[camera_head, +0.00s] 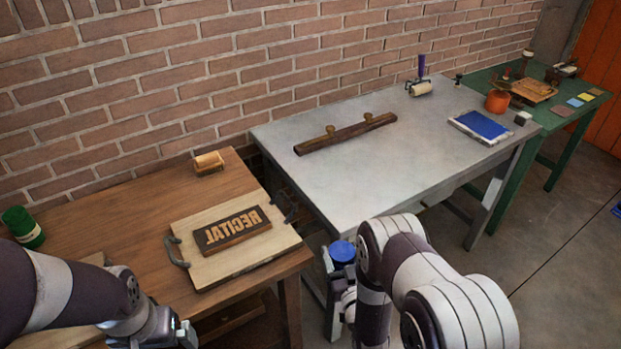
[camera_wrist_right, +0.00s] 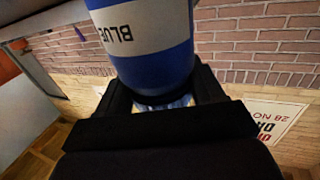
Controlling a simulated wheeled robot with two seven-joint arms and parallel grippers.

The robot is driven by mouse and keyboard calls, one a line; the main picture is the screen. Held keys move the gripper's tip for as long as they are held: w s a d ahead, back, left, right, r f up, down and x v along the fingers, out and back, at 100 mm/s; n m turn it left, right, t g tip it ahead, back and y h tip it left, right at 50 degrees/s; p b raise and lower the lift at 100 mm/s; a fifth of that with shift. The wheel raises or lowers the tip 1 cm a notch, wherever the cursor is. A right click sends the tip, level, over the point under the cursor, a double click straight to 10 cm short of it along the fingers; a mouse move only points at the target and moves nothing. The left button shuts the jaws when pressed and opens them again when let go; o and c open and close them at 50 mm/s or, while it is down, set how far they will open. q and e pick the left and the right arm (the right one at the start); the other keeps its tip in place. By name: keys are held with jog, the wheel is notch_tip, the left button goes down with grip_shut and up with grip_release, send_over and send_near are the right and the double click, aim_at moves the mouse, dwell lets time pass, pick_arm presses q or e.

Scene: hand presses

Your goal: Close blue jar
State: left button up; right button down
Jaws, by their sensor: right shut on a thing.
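The blue jar (camera_wrist_right: 150,50) is blue with a white band reading BLUE, upside down in the right wrist view. My right gripper (camera_wrist_right: 158,98) is shut on its narrower end, with a dark finger on each side. In the head view the jar's round blue top (camera_head: 342,251) shows in front of the grey table, beside my right forearm, which hides much of the gripper. I cannot tell whether a lid is on the jar. My left gripper (camera_head: 183,336) is partly in view at the lower edge, over the wooden table's front; its finger opening is not clear.
The wooden table (camera_head: 110,215) bears a green jar (camera_head: 22,228), a small roller (camera_head: 208,162) and a tray (camera_head: 190,229) with a letter block. The grey table (camera_head: 350,180) holds a wooden bar, an ink roller and a blue pad. A green table stands farther right.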

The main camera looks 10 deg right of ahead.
jog(key=s+a+f+n+g+y, duration=0.2)
jog(key=a+n+y, duration=0.2)
jog(key=a, duration=0.3)
jog(key=s+a+f+n+g+y, duration=0.2)
jog(key=s+a+n+y, duration=0.1)
jog(key=a+y, duration=0.4)
jog(key=shift+s+a+f+n+y, duration=0.2)
jog(key=shift+a+n+y, duration=0.15)
jog(key=shift+n, duration=0.15)
pick_arm(q)
jog(key=shift+c, duration=0.9)
jog(key=shift+d, duration=0.2)
jog(key=shift+c, duration=0.4)
jog(key=w+d+f+m, duration=0.1)
jog(key=w+d+m, duration=0.3)
jog(key=d, duration=0.7)
jog(key=w+d+f+m+g, duration=0.1)
jog(key=w+d+m, duration=0.4)
jog(key=w+d, duration=0.4)
jog(key=shift+w+d+f, duration=0.2)
jog(key=shift+d+f, duration=0.1)
jog(key=shift+d, duration=0.7)
